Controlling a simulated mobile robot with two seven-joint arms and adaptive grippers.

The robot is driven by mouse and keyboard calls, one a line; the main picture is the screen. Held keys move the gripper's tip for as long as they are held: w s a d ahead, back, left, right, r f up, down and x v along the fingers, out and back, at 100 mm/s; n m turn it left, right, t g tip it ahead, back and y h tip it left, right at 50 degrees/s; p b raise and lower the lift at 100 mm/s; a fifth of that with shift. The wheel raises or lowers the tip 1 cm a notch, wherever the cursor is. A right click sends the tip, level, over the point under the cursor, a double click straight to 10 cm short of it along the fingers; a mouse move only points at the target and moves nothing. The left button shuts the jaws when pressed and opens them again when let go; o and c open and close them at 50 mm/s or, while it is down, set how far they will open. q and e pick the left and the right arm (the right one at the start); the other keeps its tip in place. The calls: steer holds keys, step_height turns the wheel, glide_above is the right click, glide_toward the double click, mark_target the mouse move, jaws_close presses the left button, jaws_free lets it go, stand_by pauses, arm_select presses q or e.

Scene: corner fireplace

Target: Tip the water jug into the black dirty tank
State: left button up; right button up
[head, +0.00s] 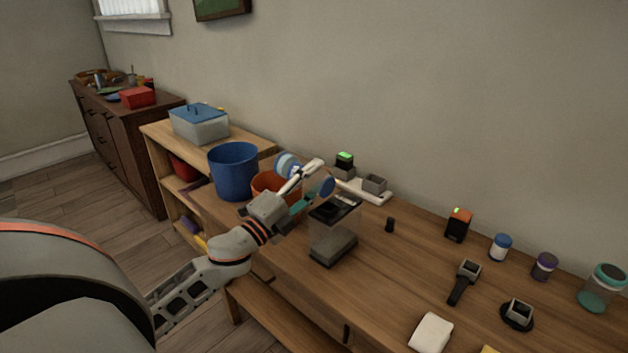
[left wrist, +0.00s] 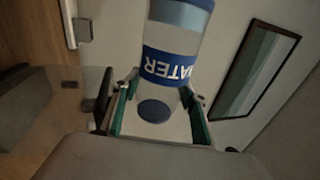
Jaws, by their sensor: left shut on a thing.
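The water jug (head: 285,162) is a pale cylinder with blue ends, tipped on its side and partly hidden by my gripper in the head view. In the left wrist view the jug (left wrist: 170,67) shows a blue band reading WATER. My left gripper (head: 309,184) is shut on it; its green-padded fingers (left wrist: 157,108) lie either side of the jug. The dirty tank (head: 334,240), a clear box with black top and dark base, stands upright on the table just below and right of the gripper. I cannot see any water pouring. My right gripper is out of view.
A blue bucket (head: 233,172) and an orange bucket (head: 268,182) stand left of the gripper. A white power strip (head: 370,192) lies behind the tank. Bare tabletop lies between.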

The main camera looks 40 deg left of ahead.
arm_select(q)
steer(key=shift+r, duration=0.1)
steer(key=shift+r+m, duration=0.1)
steer(key=shift+m, duration=0.4)
stand_by(0.3)
steer(key=shift+r+m+h, duration=0.1)
steer(key=shift+m+h, duration=0.3)
